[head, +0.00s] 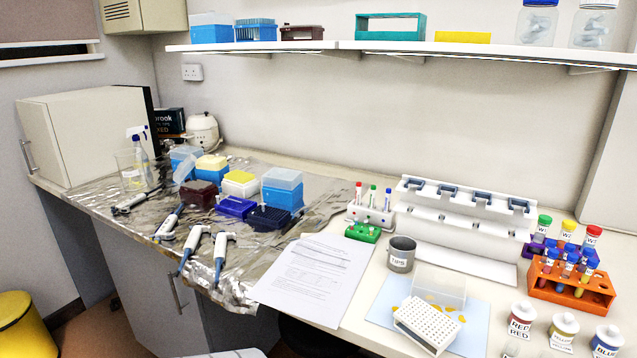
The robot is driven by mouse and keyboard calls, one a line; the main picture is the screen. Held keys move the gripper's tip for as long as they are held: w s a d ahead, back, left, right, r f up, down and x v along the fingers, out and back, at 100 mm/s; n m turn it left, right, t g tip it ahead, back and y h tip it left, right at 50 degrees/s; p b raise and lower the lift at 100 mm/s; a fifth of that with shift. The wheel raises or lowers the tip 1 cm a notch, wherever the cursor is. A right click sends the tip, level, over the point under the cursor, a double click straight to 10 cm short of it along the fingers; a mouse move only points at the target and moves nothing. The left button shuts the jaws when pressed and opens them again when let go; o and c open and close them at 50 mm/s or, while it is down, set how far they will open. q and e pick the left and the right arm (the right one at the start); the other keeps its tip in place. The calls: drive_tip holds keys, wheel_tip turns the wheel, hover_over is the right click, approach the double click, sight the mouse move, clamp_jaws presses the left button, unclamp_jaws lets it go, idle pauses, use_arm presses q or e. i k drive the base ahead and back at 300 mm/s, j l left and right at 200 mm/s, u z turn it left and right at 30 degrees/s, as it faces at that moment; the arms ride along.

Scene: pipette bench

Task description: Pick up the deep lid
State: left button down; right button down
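A clear, deep box-shaped lid (440,286) lies on a pale blue mat (468,318) at the front right of the bench; it looks like the deep lid. A white tip rack (428,324) with rows of holes is right in front of it, tilted on the mat; I cannot tell if the two touch. Small yellow pieces lie around and behind the clear lid. Another clear lid (283,178) tops a blue tip box (283,196) further left. Neither of my grippers is in view.
A grey cup (401,254) labelled TIPS stands just left of the lid. Labelled jars (521,320) and an orange tube rack (572,286) stand to the right, a white pipette stand (460,215) behind. Paper sheets (314,275) and several pipettes (222,252) lie left.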

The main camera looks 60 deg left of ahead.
sight(433, 285)
drive_tip(key=u, duration=2.55)
drive_tip(key=z, duration=1.3)
drive_tip(key=u, duration=1.3)
drive_tip(key=i+z, duration=0.15)
drive_tip(key=z, duration=0.3)
drive_tip(key=i+l+z, duration=0.1)
drive_tip(key=z, duration=0.35)
drive_tip(key=i+z, duration=0.15)
drive_tip(key=z, duration=0.3)
